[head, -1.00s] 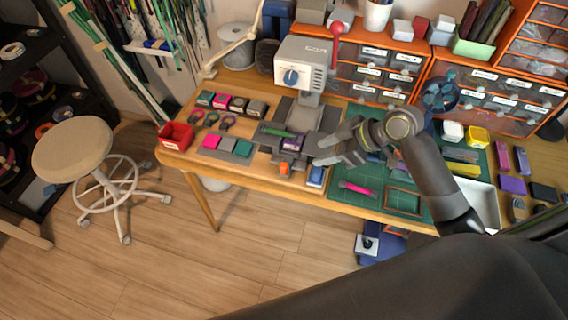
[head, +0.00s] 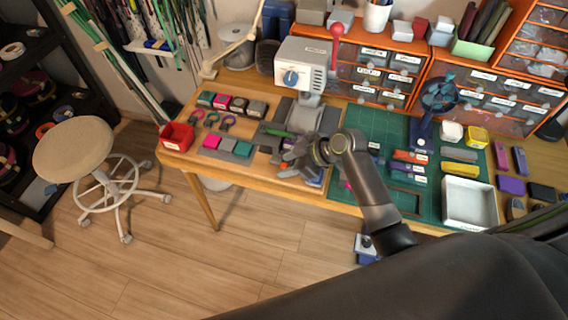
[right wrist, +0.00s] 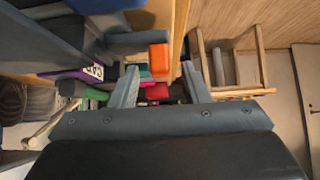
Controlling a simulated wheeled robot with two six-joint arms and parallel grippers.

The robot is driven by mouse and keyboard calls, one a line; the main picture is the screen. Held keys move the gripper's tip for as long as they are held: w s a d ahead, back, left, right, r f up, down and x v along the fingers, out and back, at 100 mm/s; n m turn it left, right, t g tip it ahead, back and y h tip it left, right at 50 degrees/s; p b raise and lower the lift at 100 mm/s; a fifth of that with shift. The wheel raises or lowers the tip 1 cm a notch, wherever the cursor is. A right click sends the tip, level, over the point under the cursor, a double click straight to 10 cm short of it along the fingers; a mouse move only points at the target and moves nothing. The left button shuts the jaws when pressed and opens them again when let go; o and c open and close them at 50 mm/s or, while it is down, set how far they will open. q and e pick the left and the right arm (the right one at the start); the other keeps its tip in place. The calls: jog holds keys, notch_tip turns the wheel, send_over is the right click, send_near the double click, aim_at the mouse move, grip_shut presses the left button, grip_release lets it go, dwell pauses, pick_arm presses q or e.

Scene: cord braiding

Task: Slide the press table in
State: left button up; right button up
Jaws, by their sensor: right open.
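The press (head: 303,66) is a grey machine with a blue knob and a red lever (head: 337,36), standing at the back of the wooden bench. Its press table (head: 270,142) juts out in front, below the head, with a green piece (head: 278,131) on it. My right gripper (head: 286,160) is open at the front of the press table and covers part of it. In the right wrist view my open fingers (right wrist: 162,80) point towards an orange block (right wrist: 158,57), which appears between and just beyond the tips. A purple piece (right wrist: 92,70) lies left of them. My left gripper is out of view.
A red bin (head: 176,136) and several coloured blocks are left of the press. A green cutting mat (head: 350,122) and a white tray (head: 470,202) are right of it. Orange drawer units (head: 395,47) stand behind. A stool (head: 73,150) stands on the floor at left.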

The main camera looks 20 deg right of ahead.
jog(key=shift+x, duration=0.95)
